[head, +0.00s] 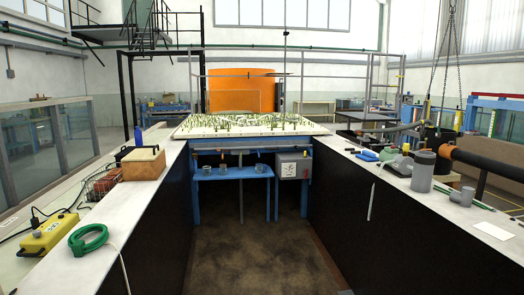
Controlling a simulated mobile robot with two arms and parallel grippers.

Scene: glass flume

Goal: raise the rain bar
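A white table with a model landscape (250,131), covered in small green plant-like pieces, stands straight ahead at the far end of the aisle. Thin grey rails and posts rise around and behind it. A thin horizontal bar (240,76) runs above the model and may be the rain bar, but I cannot tell for sure. A tall dark pole (285,50) stands at the model's right rear. Neither of my grippers is in view.
White counters line both sides of the dark-floored aisle (262,245). The right one holds a grey cylinder (423,171). A blue bench (232,172) blocks the aisle's far end.

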